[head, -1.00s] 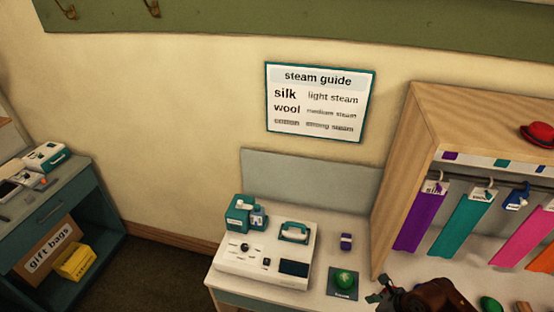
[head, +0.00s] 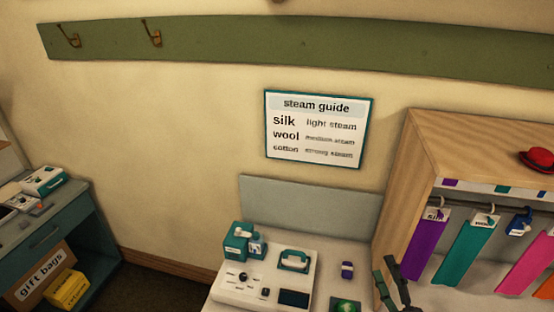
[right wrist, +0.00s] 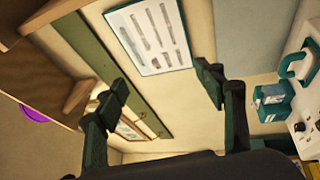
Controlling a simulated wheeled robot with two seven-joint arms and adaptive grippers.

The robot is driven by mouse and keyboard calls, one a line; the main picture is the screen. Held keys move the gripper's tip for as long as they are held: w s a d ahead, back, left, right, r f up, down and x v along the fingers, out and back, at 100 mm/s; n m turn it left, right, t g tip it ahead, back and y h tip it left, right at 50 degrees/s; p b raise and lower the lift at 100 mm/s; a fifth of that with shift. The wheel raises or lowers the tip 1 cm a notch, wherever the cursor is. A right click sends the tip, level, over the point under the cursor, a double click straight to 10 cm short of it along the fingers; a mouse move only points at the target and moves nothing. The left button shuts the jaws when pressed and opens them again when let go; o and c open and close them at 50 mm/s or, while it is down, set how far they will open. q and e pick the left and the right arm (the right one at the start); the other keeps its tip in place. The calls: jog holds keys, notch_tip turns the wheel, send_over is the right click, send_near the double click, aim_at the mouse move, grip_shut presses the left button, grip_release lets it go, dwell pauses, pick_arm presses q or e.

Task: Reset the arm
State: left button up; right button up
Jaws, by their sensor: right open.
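My right gripper (head: 391,282) is at the bottom of the head view, in front of the wooden rack's left side. Its two dark fingers stand upright and apart, with nothing between them. In the right wrist view the fingers (right wrist: 160,95) are spread wide, with the wall and the steam guide sign beyond them.
The wooden rack (head: 400,190) holds coloured cloth strips. A steam guide sign (head: 318,128) hangs above.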

jog(key=s+d+f+m+g+h, duration=0.4)
jog(key=d+f+m, duration=0.3)
jog(key=f+m, duration=0.15)
jog(key=s+d+f+m+g+h, duration=0.4)
jog(key=d+f+m, duration=0.25)
jog(key=f, duration=0.25)
jog(key=s+a+f+m+g+y, duration=0.2)
jog(key=s+a+f+g, duration=0.2)
jog(key=s+f, duration=0.4)
jog(key=s+a+f+m+g+y, duration=0.2)
jog(key=s+a+f+m+g, duration=0.15)
jog(key=s+f, duration=0.45)
notch_tip(320, 180, down, 31)
jog(key=s+a+n+g+b, duration=0.2)
jog(key=b, duration=0.1)
jog(key=s+f+g+b, duration=0.1)
jog(key=s+f+b, duration=0.2)
jog(key=s+f, duration=1.7)
notch_tip(320, 180, down, 3)
jog(key=shift+f+y+b, duration=0.15)
jog(key=shift+y+b, duration=0.15)
